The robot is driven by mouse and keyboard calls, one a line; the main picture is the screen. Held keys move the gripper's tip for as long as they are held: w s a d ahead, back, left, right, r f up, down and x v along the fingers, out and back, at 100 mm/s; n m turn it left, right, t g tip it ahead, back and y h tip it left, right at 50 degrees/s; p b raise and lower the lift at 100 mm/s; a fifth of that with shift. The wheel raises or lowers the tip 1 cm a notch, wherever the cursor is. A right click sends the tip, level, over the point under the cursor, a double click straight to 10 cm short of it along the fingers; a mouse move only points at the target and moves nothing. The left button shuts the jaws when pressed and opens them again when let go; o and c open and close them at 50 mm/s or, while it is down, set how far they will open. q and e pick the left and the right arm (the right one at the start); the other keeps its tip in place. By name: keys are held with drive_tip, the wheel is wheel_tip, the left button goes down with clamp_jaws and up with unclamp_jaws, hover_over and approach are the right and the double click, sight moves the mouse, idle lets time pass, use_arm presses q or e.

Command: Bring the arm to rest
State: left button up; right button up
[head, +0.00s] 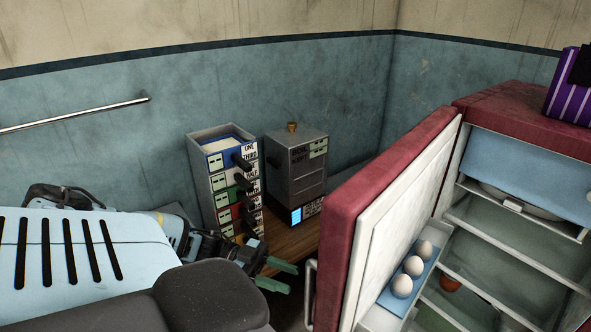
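My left gripper (287,277) shows low in the middle of the head view, at the end of my arm coming in from the left. Its two green fingers point right and stand apart with a gap between them. I see nothing held in the gap. The gripper appears in front of the wooden counter (293,240), left of the open fridge door (343,235). Much of my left arm is hidden behind my own pale and dark body parts. My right gripper is not in view.
On the counter stand a drawer tower (212,190) with coloured, labelled fronts and a grey dispenser box (290,160). The red fridge (520,125) is open at right, with eggs (413,266) in its door. A metal rail (75,115) runs along the left wall.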

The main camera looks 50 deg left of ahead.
use_arm(q)
drive_tip(key=shift+v, duration=0.9)
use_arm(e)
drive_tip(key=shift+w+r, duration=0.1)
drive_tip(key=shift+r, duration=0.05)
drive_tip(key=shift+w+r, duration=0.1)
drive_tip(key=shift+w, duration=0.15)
use_arm(q)
drive_tip(key=s+d+f+n+t+y+p, duration=0.1)
drive_tip(key=s+d+f+n+t+y, duration=0.3)
drive_tip(key=f, duration=0.4)
drive_tip(key=s+d+f+n+t+y+p, duration=0.1)
drive_tip(key=s+d+f+n+y, duration=0.15)
drive_tip(key=d+f+y, duration=0.45)
drive_tip(key=s+d+f+n+g+y, duration=0.2)
drive_tip(key=s+d+f+n+g, duration=0.2)
drive_tip(key=s+d+f, duration=0.3)
drive_tip(key=shift+s+d+g+y+p, duration=0.3)
drive_tip(key=shift+s+d+y, duration=0.1)
drive_tip(key=shift+s+d, duration=0.4)
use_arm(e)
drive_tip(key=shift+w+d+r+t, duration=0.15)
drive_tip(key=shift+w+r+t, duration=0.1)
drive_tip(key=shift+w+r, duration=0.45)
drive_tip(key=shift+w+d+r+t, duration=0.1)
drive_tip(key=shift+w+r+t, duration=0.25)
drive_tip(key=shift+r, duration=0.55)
